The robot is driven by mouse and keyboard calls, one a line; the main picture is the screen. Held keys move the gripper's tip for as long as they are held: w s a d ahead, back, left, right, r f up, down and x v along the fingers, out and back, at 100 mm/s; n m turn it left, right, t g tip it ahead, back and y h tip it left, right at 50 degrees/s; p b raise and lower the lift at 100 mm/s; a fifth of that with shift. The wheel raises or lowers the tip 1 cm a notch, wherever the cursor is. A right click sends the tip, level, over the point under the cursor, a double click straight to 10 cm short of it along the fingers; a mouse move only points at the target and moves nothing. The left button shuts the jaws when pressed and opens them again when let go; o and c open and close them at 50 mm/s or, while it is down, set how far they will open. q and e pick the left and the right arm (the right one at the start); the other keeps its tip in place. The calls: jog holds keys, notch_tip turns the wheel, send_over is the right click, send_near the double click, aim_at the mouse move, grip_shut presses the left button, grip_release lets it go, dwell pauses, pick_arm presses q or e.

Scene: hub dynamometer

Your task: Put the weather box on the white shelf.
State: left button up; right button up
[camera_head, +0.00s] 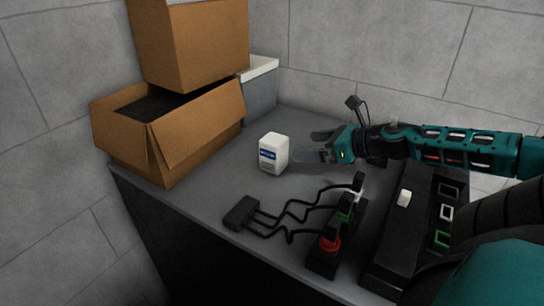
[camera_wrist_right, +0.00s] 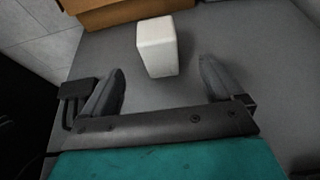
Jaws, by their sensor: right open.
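The weather box, a small white box with a blue label (camera_head: 273,154), stands upright on the grey table top (camera_head: 215,190). My right gripper (camera_head: 308,146) comes in from the right, low over the table, open and empty. Its fingertips point at the box's right side. What looks like the white shelf (camera_head: 262,68) is a pale ledge at the back, partly hidden by cardboard boxes. My left gripper is not in view.
An open cardboard box (camera_head: 195,130) stands at the back left with another carton (camera_head: 190,45) on top, in front of the ledge. A black cable hub (camera_head: 241,212), a power strip (camera_head: 335,235) and a black panel (camera_head: 410,225) fill the table's front right.

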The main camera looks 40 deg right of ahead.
aim_at(284, 151)
jog(key=shift+x, duration=2.2)
jog(key=shift+b+x, duration=0.9)
jog(key=shift+x, duration=0.3)
jog(key=b, duration=0.2)
jog(key=w+f+b, duration=0.1)
jog(key=b, duration=0.1)
jog(key=shift+w+a+f, duration=0.3)
jog(key=shift+w+a, duration=0.05)
jog(key=shift+w+a+f+b, duration=0.15)
jog(key=shift+w+f+b, duration=0.15)
jog(key=shift+b, duration=0.75)
jog(key=shift+w+r, duration=0.1)
jog(key=shift+r, duration=0.15)
jog(key=shift+w+f+p, duration=0.1)
jog(key=shift+w+p, duration=0.1)
jog(key=shift+p, duration=0.45)
jog(key=shift+w+f, duration=0.1)
jog(key=shift+w, duration=0.05)
jog(key=shift+w+a+f+p, duration=0.25)
jog(key=shift+w+f+p, duration=0.1)
jog(key=shift+w+p, duration=0.15)
